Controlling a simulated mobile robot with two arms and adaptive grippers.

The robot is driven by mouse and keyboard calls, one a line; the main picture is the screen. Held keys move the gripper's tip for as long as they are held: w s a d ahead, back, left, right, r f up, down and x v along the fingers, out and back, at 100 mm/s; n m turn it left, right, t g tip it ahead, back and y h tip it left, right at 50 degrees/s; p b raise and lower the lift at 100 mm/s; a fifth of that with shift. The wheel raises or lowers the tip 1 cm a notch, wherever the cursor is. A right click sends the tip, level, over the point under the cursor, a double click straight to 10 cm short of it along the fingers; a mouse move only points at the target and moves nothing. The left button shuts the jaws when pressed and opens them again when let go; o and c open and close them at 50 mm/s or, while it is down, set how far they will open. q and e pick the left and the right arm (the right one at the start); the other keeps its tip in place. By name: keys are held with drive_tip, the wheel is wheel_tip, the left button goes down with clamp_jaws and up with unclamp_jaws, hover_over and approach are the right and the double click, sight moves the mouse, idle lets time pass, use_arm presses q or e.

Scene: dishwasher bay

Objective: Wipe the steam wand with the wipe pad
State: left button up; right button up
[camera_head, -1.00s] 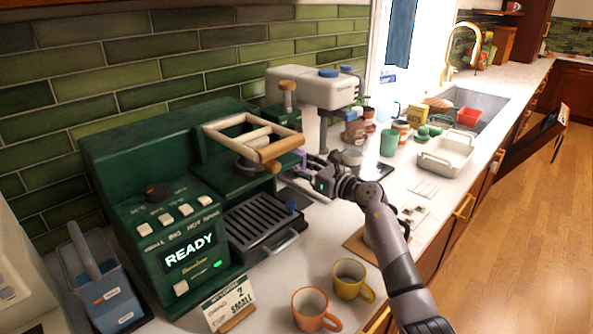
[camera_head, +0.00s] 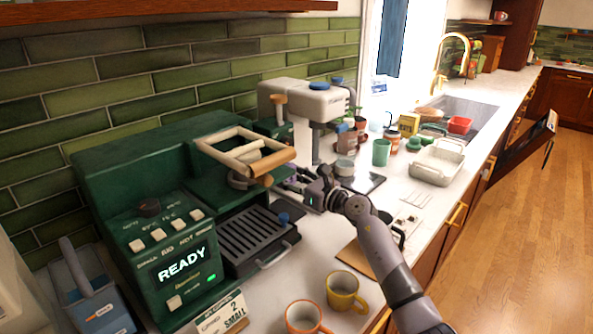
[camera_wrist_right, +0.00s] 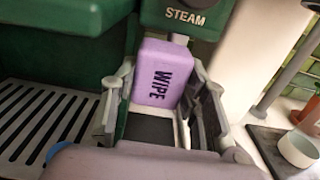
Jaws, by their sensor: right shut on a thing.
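My right gripper (camera_head: 292,180) reaches to the right side of the green coffee machine. It is shut on the purple wipe pad (camera_wrist_right: 160,75), marked WIPE, which stands upright between its fingers in the right wrist view. The pad is under the green block labelled STEAM (camera_wrist_right: 186,17). A short pale piece of the steam wand (camera_wrist_right: 180,39) shows between that block and the pad's top. The pad hides whatever is behind it, so I cannot tell whether it touches the wand. My left gripper is not in view.
The coffee machine (camera_head: 110,180) has a wooden-handled frame (camera_head: 245,155) and a drip tray (camera_head: 255,240) left of my gripper. A grey grinder-like appliance (camera_head: 300,100) stands behind it. Orange (camera_head: 303,318) and yellow (camera_head: 345,290) mugs stand in front. A small round bowl (camera_wrist_right: 300,149) is at right.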

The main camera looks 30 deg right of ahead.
drive_tip(key=shift+a, duration=0.4)
drive_tip(key=shift+s, duration=0.15)
drive_tip(key=shift+s+d+p, duration=0.1)
drive_tip(key=shift+s+p, duration=0.2)
drive_tip(key=shift+s, duration=0.2)
drive_tip(key=shift+p+v, duration=0.4)
drive_tip(key=shift+v, duration=1.95)
drive_tip(key=shift+d, duration=0.2)
drive_tip(key=v, duration=0.2)
drive_tip(key=shift+s+d, duration=0.1)
drive_tip(key=shift+s, duration=0.3)
